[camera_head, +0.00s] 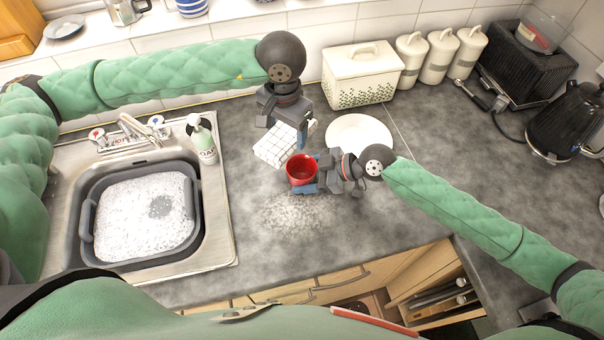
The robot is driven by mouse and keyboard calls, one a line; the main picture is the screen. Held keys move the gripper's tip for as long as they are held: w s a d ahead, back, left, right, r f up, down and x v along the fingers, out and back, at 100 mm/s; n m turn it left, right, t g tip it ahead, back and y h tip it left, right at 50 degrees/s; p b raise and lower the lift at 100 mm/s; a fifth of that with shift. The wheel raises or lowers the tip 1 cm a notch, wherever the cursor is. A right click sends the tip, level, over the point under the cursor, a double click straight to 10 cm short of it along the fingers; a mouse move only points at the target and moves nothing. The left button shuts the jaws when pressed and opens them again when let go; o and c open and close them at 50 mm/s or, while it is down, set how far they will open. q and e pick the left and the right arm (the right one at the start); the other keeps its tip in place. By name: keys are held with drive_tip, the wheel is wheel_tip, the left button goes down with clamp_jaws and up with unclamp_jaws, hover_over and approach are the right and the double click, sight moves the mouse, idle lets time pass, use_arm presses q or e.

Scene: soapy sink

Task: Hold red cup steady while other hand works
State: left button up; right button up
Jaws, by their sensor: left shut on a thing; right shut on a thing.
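The red cup (301,168) stands upright on the grey counter, with its open top facing up. My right gripper (316,175) comes from the right and is shut on the red cup. A white checked cloth (276,147) is just up and left of the cup. My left gripper (292,127) is above the counter, shut on the cloth. The cloth hangs close to the cup's rim; I cannot tell whether they touch. The fingers hide part of the cup's right side.
A white plate (362,133) lies behind my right gripper. The sink at left holds a grey basin (88,215) of suds, with a soap bottle (202,140) beside it. A bread bin (360,78) stands behind. Whitish suds or residue (290,212) mark the counter in front of the cup.

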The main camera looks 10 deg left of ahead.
drive_tip(key=o, duration=0.9)
drive_tip(key=v, duration=1.2)
drive_tip(key=shift+f, duration=0.1)
